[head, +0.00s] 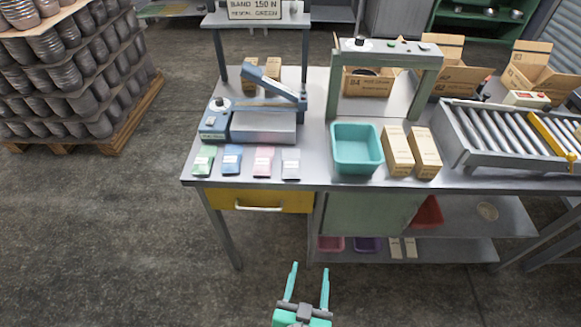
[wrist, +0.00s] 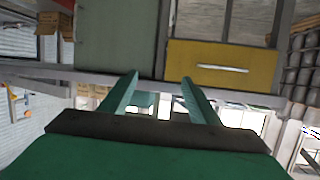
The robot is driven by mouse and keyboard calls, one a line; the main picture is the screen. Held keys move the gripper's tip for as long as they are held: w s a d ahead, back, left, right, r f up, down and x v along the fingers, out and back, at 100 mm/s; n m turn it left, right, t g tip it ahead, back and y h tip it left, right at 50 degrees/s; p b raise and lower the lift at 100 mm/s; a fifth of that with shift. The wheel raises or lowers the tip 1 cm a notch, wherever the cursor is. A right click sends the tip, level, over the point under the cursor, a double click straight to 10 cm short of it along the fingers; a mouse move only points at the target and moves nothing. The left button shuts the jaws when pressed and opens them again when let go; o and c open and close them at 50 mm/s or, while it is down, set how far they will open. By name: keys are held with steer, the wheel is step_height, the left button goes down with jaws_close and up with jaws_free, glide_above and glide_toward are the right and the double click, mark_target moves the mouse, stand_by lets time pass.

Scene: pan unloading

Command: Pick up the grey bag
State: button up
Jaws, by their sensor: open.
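The grey bag (head: 290,164) lies flat near the front edge of the grey table (head: 310,180) in the head view. It is the rightmost in a row of small bags, beside the pink bag (head: 263,161). My gripper (head: 309,275) is open and empty, in front of the table and apart from it. In the wrist view my gripper's two teal fingers (wrist: 160,95) are spread with nothing between them. The grey bag does not show in the wrist view.
Left of the pink bag are a blue bag (head: 231,158) and a green bag (head: 204,161). A sealing machine (head: 262,127) stands behind the row. A teal bin (head: 357,150) stands to the right. A yellow drawer (head: 262,200) is under the table edge.

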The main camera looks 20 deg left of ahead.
steer(key=w+a+r+n+y, duration=0.1)
steer(key=w+a+r, duration=0.15)
steer(key=w, duration=0.25)
steer(key=w+a+r, duration=0.2)
steer(key=w+a, duration=0.1)
steer(key=w, duration=0.3)
steer(key=n+g+y, duration=0.2)
glide_toward(291, 166)
steer(key=x, duration=0.5)
steer(key=shift+w+f, duration=0.2)
steer(key=shift+f, duration=0.1)
steer(key=x, duration=0.5)
steer(key=shift+w+r, duration=0.1)
steer(key=shift+w, duration=0.2)
steer(key=shift+s+a, duration=0.1)
steer(key=c, duration=0.9)
